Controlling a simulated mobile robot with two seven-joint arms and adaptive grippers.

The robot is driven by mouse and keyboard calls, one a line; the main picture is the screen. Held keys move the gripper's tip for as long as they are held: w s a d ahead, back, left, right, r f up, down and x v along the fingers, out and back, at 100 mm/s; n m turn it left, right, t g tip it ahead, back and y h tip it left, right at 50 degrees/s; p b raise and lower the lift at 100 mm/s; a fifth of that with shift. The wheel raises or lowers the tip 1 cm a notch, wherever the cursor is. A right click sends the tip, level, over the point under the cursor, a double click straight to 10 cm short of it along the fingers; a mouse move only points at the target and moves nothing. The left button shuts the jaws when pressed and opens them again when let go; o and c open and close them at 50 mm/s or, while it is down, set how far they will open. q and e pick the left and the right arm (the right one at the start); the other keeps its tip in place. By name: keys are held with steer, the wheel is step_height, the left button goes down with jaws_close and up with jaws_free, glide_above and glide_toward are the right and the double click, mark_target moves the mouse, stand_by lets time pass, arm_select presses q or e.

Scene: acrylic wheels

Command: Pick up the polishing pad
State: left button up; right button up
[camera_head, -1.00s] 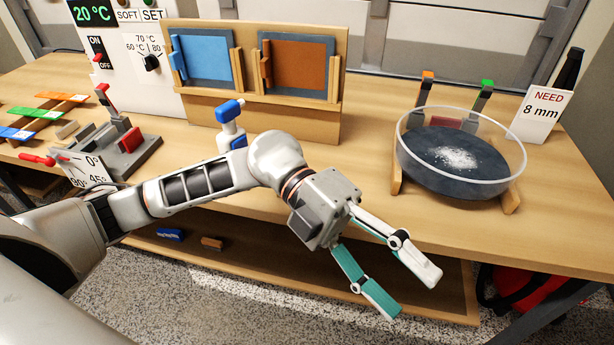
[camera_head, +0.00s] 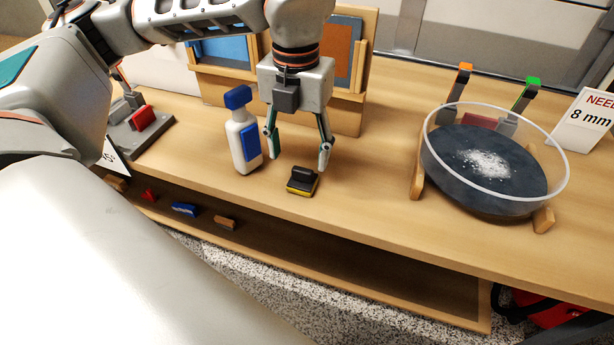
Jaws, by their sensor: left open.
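The polishing pad (camera_head: 302,181) appears to be the small black block with a grip on top and a yellow edge. It lies on the wooden workbench near its front edge. My left gripper (camera_head: 297,160) points down above it, with its two fingers spread and nothing between them. The fingertips are a little above and behind the pad, apart from it as far as I can tell. My right gripper does not show.
A white spray bottle (camera_head: 243,137) with a blue head stands just left of the gripper. A wooden rack (camera_head: 348,117) with panels is behind. A round clear-walled basin (camera_head: 490,180) stands right. Bench space between pad and basin is clear. Small blocks lie on the lower shelf (camera_head: 400,276).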

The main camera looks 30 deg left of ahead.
mark_target(302, 171)
arm_select(q)
step_height(302, 171, down, 2)
steer(key=f, duration=0.2)
steer(key=w+f, duration=0.1)
steer(key=f, duration=0.2)
steer(key=shift+w+a, duration=0.1)
steer(key=c, duration=1.2)
